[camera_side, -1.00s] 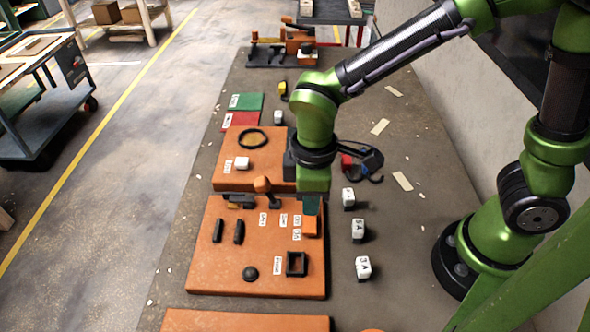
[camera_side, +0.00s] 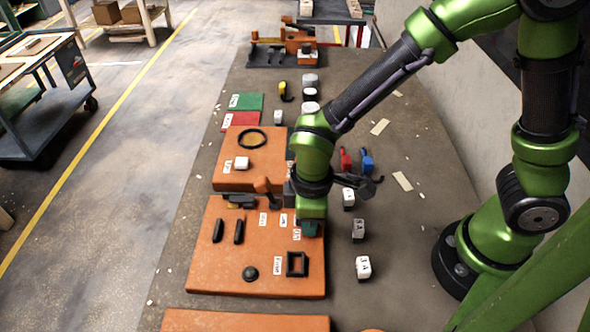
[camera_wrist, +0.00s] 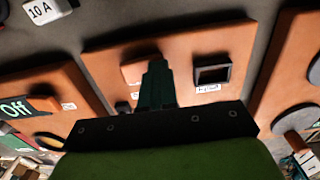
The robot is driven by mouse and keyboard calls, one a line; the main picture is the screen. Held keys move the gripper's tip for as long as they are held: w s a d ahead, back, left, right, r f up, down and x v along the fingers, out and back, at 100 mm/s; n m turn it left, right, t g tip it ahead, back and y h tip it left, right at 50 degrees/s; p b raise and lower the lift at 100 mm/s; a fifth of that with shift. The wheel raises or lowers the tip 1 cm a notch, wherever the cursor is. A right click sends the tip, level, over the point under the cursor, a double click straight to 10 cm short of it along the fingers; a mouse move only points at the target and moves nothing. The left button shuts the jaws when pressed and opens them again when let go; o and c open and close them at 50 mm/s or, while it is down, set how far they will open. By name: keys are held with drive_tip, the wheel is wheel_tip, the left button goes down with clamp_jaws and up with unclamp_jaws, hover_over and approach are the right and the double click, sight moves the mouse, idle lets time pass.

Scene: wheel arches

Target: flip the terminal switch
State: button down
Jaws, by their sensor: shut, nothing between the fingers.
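An orange board (camera_side: 215,265) lies on the bench, with labels too small to read surely, so I cannot tell which part is the terminal switch. A lever with an orange knob (camera_side: 263,186) stands tilted at its far edge. In the wrist view a raised orange block (camera_wrist: 140,68) sits on the board, beside the fingers. My gripper (camera_side: 311,230) is low over the right side of the board and hides that block in the side view. In the wrist view my gripper's dark green fingers (camera_wrist: 157,70) are together and empty. Whether they touch the block I cannot tell.
The board also carries a square black frame (camera_side: 297,264), a black knob (camera_side: 250,273) and two black bars (camera_side: 228,231). Another orange board (camera_side: 225,180) lies behind it. White labelled blocks (camera_side: 363,267) stand to the right. Bare bench shows beyond them.

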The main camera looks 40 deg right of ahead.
drive_tip(key=shift+w+d+r, duration=0.3)
drive_tip(key=shift+w+d, duration=0.25)
wheel_tip(320, 180, up, 14)
drive_tip(key=s+a, duration=0.2)
idle(0.6)
drive_tip(key=shift+f, duration=0.15)
